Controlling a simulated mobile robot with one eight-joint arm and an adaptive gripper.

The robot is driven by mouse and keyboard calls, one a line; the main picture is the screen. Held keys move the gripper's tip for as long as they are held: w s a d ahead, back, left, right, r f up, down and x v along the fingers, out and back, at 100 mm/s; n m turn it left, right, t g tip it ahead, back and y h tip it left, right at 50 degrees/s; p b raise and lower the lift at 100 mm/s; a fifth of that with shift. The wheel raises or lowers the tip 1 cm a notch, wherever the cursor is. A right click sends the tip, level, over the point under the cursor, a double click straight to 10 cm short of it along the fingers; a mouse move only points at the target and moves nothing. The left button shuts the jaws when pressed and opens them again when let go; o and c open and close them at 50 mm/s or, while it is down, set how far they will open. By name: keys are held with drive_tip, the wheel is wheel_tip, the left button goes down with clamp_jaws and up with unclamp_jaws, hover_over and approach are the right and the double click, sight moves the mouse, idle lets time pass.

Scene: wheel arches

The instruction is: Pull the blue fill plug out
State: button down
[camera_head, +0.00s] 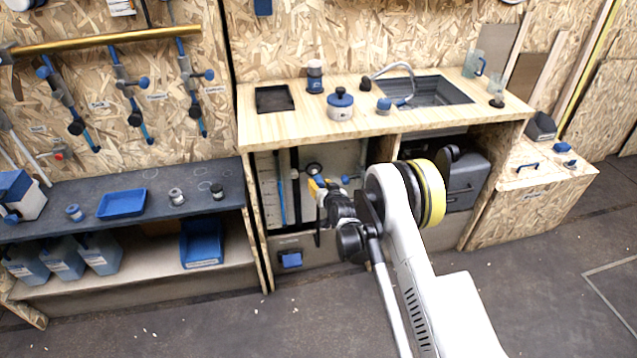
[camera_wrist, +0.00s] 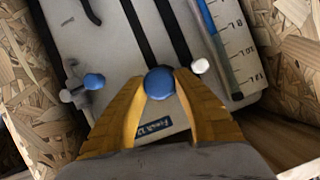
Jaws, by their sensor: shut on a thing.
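The blue fill plug (camera_wrist: 159,83) shows as a round blue head between the yellow fingers of my gripper (camera_wrist: 160,90) in the wrist view. The fingers are shut on it, one on each side. Behind it is the pale water tank (camera_wrist: 110,45), with a dark label just below the plug. I cannot tell whether the plug is seated in the tank or clear of it. In the head view my gripper (camera_head: 317,188) reaches into the open cabinet under the counter, at the tank's front (camera_head: 345,160); the plug is hard to make out there.
A blue tap (camera_wrist: 94,82) and a white knob (camera_wrist: 200,66) sit near my fingers. A blue tube and scale (camera_wrist: 232,45) run along the tank. Cabinet side walls (camera_wrist: 290,70) close in on both sides. The counter (camera_head: 290,125) is above; open floor (camera_head: 220,325) is in front.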

drive_tip(key=c, duration=0.9)
unclamp_jaws()
drive_tip(key=v, duration=0.7)
drive_tip(key=shift+s+d, duration=0.1)
drive_tip(key=shift+s, duration=0.15)
drive_tip(key=s+d+r+g+h, duration=0.1)
drive_tip(key=d+r, duration=0.2)
drive_tip(key=r, duration=0.4)
drive_tip(key=s+d+r, duration=0.1)
drive_tip(key=d+r, duration=0.1)
drive_tip(key=r, duration=0.5)
drive_tip(key=s+d+r+g+h, duration=0.1)
drive_tip(key=s+d+r, duration=0.2)
drive_tip(key=s+r, duration=0.3)
drive_tip(key=s+d+r+g, duration=0.1)
drive_tip(key=s+d+r, duration=0.3)
drive_tip(key=s+r, duration=0.1)
drive_tip(key=s+d+h, duration=0.1)
drive_tip(key=s+d, duration=0.2)
drive_tip(key=s, duration=0.6)
drive_tip(key=s+d+r+m+g+h, duration=0.1)
drive_tip(key=s+d, duration=0.2)
drive_tip(key=s, duration=0.6)
drive_tip(key=s+d+g, duration=0.1)
drive_tip(key=s+d, duration=0.2)
drive_tip(key=s, duration=0.6)
drive_tip(key=shift+s+d+r+h, duration=0.25)
drive_tip(key=shift+s+r+h, duration=0.05)
drive_tip(key=shift+s+h, duration=0.1)
